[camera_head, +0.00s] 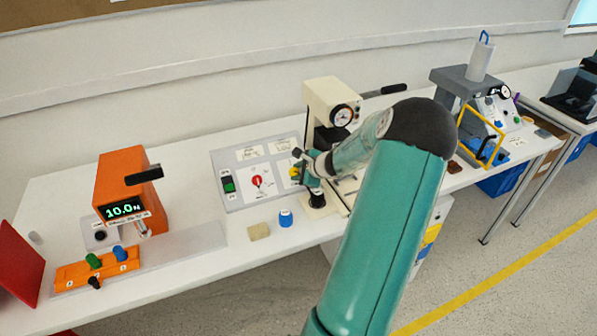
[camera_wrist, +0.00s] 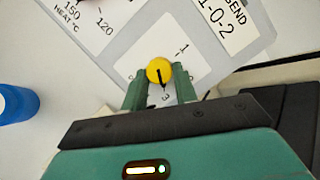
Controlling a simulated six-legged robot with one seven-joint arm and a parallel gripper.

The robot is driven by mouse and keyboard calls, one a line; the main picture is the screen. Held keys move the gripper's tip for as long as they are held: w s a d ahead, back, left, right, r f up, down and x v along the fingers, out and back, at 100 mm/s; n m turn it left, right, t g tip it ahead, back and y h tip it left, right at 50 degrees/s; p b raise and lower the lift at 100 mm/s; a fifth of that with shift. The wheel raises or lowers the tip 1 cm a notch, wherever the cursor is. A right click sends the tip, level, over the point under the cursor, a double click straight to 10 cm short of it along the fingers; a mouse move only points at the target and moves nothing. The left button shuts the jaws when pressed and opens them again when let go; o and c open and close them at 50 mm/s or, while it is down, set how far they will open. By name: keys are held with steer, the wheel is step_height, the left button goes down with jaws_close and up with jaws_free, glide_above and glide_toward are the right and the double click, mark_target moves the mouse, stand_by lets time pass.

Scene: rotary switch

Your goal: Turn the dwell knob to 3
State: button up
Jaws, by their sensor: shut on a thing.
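The dwell knob is a round yellow knob (camera_wrist: 158,71) with a black line on its face; in the head view it shows as a small yellow patch (camera_head: 294,172) on the grey panel (camera_head: 237,197). In the wrist view a printed 1 is at its upper right and a 3 just below it. The black line points down, roughly toward the 3; exact alignment is hard to tell. My gripper (camera_wrist: 158,88) has a green finger on either side of the knob and is shut on it. The right finger covers part of the scale; no 2 shows on it.
A red knob (camera_head: 257,182) and a green rocker switch (camera_head: 228,185) are on the same panel. A cream press (camera_head: 328,102) stands behind my gripper. A blue cap (camera_head: 286,218) and a beige block (camera_head: 259,231) lie in front. An orange device (camera_head: 128,185) stands at left.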

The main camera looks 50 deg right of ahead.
steer(key=shift+a+m, duration=0.1)
steer(key=shift+m, duration=0.2)
steer(key=shift+w, duration=0.1)
steer(key=o, duration=1)
steer(key=shift+c, duration=0.2)
steer(key=v, duration=1.4)
steer(key=shift+f, duration=0.15)
